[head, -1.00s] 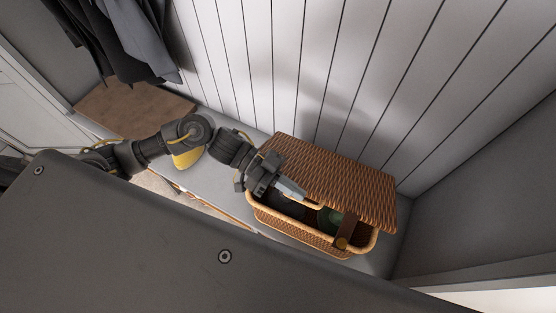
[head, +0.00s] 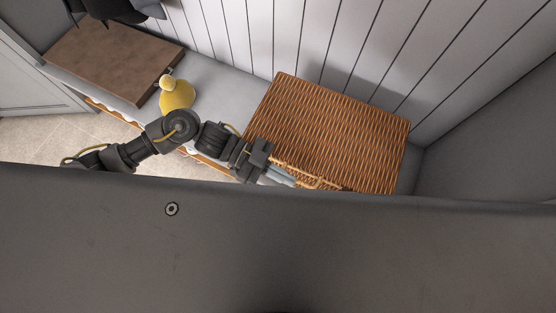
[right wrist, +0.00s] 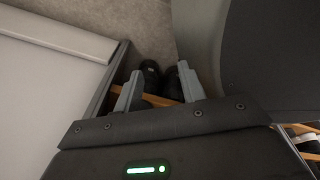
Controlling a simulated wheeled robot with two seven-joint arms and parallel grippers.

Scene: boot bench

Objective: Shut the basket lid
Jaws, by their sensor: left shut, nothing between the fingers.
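The brown wicker basket lid (head: 335,125) lies over the basket in the head view and hides its inside. The basket body below it is mostly hidden by the lid and by my own dark body along the bottom. My left gripper (head: 282,176) is shut and empty at the lid's near left edge, close to the pale rim. I cannot tell whether it touches the lid, or whether the lid's front edge is fully down. My right gripper (right wrist: 160,86) is open and empty in the right wrist view, away from the basket.
The grey bench top (head: 218,90) is partly clear left of the basket. A yellow object (head: 176,97) and a brown board-like surface (head: 112,62) are further left. A panelled wall stands behind. Dark shoes (right wrist: 150,70) show beyond my right fingers.

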